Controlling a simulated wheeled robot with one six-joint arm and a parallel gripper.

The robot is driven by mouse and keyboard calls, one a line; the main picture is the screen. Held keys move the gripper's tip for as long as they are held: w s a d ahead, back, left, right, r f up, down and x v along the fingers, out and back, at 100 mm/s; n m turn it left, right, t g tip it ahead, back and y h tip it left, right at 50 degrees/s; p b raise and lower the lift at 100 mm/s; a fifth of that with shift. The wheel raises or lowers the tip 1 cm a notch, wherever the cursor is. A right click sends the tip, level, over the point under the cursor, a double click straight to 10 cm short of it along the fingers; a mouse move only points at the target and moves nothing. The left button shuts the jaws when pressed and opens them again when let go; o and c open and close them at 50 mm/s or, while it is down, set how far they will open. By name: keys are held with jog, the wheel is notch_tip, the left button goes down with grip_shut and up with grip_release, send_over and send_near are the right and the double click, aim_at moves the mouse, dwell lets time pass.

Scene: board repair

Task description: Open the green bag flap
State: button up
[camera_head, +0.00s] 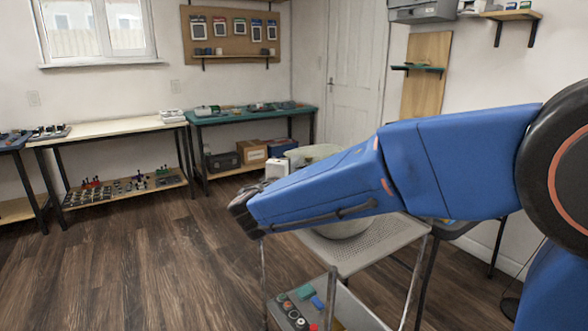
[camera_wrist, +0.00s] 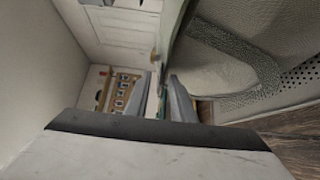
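The bag is pale grey-green. In the head view its raised top (camera_head: 312,152) shows behind my arm, and its lower body (camera_head: 345,229) rests on a perforated grey tray; my arm hides its middle. In the wrist view its creased side (camera_wrist: 225,60) fills the upper right, with a textured band. A thin green flap edge (camera_wrist: 175,35) runs down toward my fingers. My gripper (camera_wrist: 161,92) has its two fingers apart, with the green edge between them; I cannot make out firm contact. In the head view my gripper (camera_head: 243,215) is at the bag's left, its fingertips unclear.
The perforated tray (camera_head: 385,240) tops a cart, with a lower bin (camera_head: 350,305) of small parts. Workbenches (camera_head: 100,128) and a green-topped bench (camera_head: 250,115) line the back wall. A white door (camera_head: 355,80) stands behind. The wooden floor (camera_head: 150,250) at left is clear.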

jog(key=shift+c, duration=0.3)
grip_shut()
dwell(1.1)
